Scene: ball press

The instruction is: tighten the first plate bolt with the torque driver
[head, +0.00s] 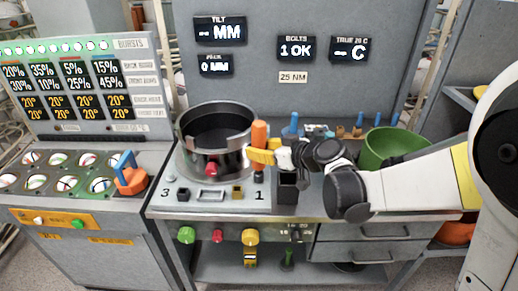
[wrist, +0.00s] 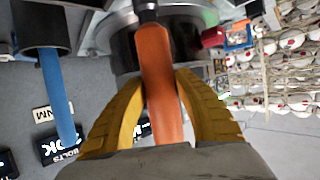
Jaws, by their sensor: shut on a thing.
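My gripper (head: 262,156) has its yellow fingers closed around the orange handle of the torque driver (head: 259,133). The driver stands upright at the right front of the round metal press pot (head: 187,151), above the label "1". In the wrist view the orange driver (wrist: 160,75) sits between both yellow fingers (wrist: 160,105), and its dark shaft runs out of the top. The plate bolt under it is hidden, so contact cannot be told. The bolts display (head: 295,48) reads "1 OK", above a "25 NM" label.
A black square holder (head: 287,188) stands just right of the driver. Blue-handled tools (head: 292,124) and a green bowl (head: 391,147) are behind my arm. A red knob (head: 212,170) is on the pot's front. A console with an orange-and-blue item (head: 130,177) stands left.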

